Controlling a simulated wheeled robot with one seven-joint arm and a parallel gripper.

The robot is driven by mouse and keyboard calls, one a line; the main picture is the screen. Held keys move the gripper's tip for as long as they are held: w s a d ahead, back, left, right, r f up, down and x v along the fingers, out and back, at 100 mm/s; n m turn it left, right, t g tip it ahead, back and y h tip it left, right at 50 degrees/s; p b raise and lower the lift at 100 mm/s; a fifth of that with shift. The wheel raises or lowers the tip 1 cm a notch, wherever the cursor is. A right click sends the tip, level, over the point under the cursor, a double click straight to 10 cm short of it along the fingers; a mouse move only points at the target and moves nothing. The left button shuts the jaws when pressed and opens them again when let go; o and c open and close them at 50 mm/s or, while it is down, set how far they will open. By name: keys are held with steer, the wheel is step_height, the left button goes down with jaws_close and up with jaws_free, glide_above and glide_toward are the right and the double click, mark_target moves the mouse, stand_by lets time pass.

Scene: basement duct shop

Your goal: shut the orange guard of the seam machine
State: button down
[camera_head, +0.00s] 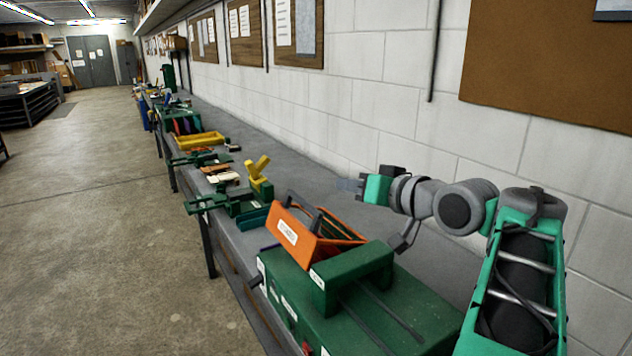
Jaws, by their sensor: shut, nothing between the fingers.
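The seam machine (290,293) is a long green box at the front of the bench, with a raised green bridge across its top. Its orange guard (288,229) stands tilted up at the machine's far end, with a white label on its left face. The guard looks open, and a dark grey bar shows at it. My gripper (345,185) is shut and empty. It is above and to the right of the guard, near the wall, and apart from the guard as far as I can tell. My arm hides part of the machine's right side.
The grey bench (285,180) runs away along the white block wall (375,90). Beyond the machine are a yellow-handled tool (259,170), green vises (207,202) and a yellow tray (199,141). The concrete floor (100,210) at left is clear.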

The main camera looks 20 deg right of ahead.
steer(key=w+a+f, duration=0.1)
steer(key=w, duration=0.2)
steer(key=w+a+f+p, duration=0.1)
steer(key=w+f, duration=0.1)
steer(key=w+a+f+p, duration=0.1)
steer(key=w, duration=0.2)
steer(key=shift+w+a+f, duration=0.1)
steer(key=shift+w+f, duration=0.2)
steer(key=shift+s+a+f, duration=0.1)
steer(key=shift+a+f, duration=0.1)
steer(key=shift+f, duration=0.4)
steer(key=shift+f, duration=0.1)
